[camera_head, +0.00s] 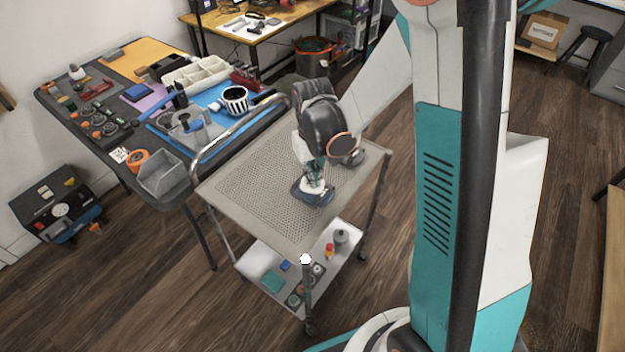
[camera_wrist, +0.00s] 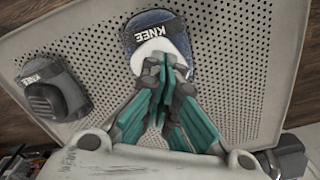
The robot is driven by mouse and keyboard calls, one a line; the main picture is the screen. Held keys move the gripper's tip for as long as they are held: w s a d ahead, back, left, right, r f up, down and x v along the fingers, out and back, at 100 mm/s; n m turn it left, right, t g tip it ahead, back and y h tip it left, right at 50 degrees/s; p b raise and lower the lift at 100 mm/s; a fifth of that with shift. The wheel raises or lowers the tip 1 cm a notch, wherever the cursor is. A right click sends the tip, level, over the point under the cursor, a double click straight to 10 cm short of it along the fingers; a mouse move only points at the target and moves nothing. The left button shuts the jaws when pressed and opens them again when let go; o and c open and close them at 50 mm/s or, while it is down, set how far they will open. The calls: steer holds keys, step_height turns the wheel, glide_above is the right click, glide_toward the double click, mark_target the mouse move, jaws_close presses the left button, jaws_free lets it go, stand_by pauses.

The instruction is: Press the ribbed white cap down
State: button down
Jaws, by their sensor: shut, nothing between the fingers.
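A blue knee pad (camera_wrist: 151,20) with a strap marked KNEE lies on the perforated cart top. A white cap (camera_wrist: 150,52) shows on it; ribs are too small to make out. In the head view the blue pad (camera_head: 301,197) is below my gripper (camera_head: 314,184). My gripper (camera_wrist: 166,68) is shut and empty, its fingertips over the white cap's near part and hiding some of it. I cannot tell whether they touch the cap.
A dark grey knee pad (camera_wrist: 53,90) lies to the left in the wrist view. The metal cart (camera_head: 245,195) has bare perforated surface around the pads. A cluttered workbench (camera_head: 115,57) stands left of the cart, with a grey bin (camera_head: 165,178) at its near corner.

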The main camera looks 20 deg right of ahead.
steer(key=shift+r, duration=0.15)
step_height(320, 180, up, 8)
steer(key=p, duration=0.5)
steer(key=shift+p, duration=0.35)
stand_by(0.5)
steer(key=s+r+t, duration=0.7)
steer(key=s+r, duration=0.8)
steer(key=r, duration=0.3)
steer(key=shift+s+r+m, duration=0.2)
steer(key=shift+r+m, duration=0.05)
steer(key=shift+m, duration=0.15)
stand_by(1.0)
